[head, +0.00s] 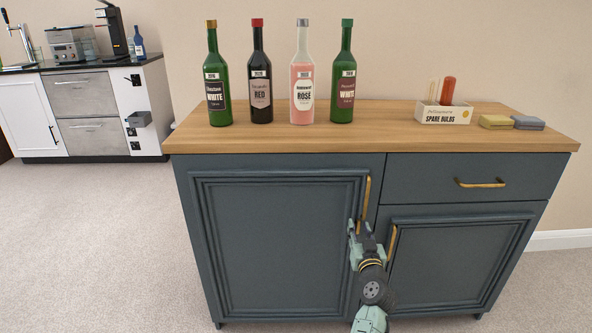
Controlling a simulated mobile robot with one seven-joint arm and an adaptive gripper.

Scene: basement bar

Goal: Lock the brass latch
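A dark blue-grey cabinet (280,245) with a wooden top stands in front of me. Its left door has a vertical brass handle (366,195) near its right edge. The smaller right door has a brass handle (391,243) near its left edge. Both doors look closed. I cannot make out a separate brass latch; it may be hidden behind my gripper. My gripper (359,227) is at the gap between the doors, by the lower end of the left door's handle. Its fingertips are small here, and I cannot tell whether they are apart or touch the handle.
A drawer (476,176) with a brass pull is closed above the right door. Several bottles (302,85), a spare bulbs box (443,113) and two sponges (512,122) stand on the top. A white counter unit (40,130) is at the back left. Carpet (90,240) is clear at left.

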